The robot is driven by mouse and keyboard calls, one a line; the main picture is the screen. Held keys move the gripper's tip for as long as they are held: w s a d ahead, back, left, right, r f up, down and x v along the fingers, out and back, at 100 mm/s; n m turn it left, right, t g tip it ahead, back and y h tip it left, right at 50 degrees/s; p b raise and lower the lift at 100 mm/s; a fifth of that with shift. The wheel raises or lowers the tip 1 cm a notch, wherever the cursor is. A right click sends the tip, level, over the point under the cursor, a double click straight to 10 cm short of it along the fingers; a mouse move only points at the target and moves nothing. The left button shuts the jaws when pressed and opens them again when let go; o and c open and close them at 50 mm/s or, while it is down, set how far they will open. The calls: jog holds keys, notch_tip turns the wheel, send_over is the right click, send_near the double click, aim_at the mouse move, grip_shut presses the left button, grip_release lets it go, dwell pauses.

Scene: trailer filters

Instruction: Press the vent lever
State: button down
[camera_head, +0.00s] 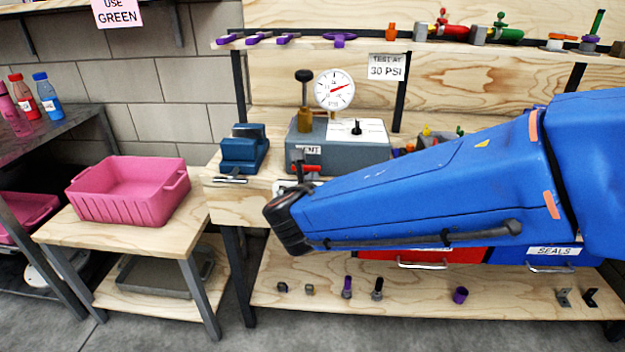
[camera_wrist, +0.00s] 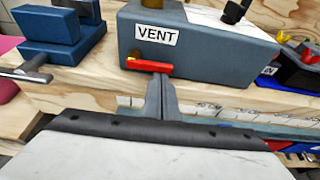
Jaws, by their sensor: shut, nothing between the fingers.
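The vent lever (camera_wrist: 150,66) is a red bar on the front of the grey-blue test box (camera_wrist: 200,48), just below the "VENT" label. In the head view the red lever (camera_head: 308,168) shows under the same label, partly behind my fingers. My gripper (camera_wrist: 160,80) is shut and empty, its grey fingertips right at the lever's right half in the wrist view. Whether they touch it I cannot tell. In the head view the gripper (camera_head: 298,168) shows only in part, past the end of my blue arm.
A pressure gauge (camera_head: 334,90) and a black-knobbed plunger (camera_head: 304,90) stand on the box. A blue vise (camera_head: 243,149) stands on the bench to its left, its handle (camera_wrist: 26,76) jutting forward. A pink crate (camera_head: 130,190) stands on the lower table at left.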

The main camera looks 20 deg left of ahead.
jog(key=shift+r+n, duration=0.2)
jog(key=shift+n, duration=0.2)
notch_tip(320, 180, up, 2)
jog(key=n+t+h, duration=0.1)
jog(key=n+h, duration=0.1)
jog(key=n, duration=0.1)
jog(key=shift+n, duration=0.4)
jog(key=n+h, duration=0.1)
jog(key=r+n, duration=0.1)
jog(key=shift+a+r+n+t+h, duration=0.2)
jog(key=shift+a+n+t+h, duration=0.2)
jog(key=n, duration=0.1)
jog(key=r+n+t, duration=0.1)
jog(key=shift+s+a+n+h, duration=0.15)
jog(key=shift+a+n+h, duration=0.15)
jog(key=shift+a, duration=0.1)
jog(key=shift+s, duration=0.1)
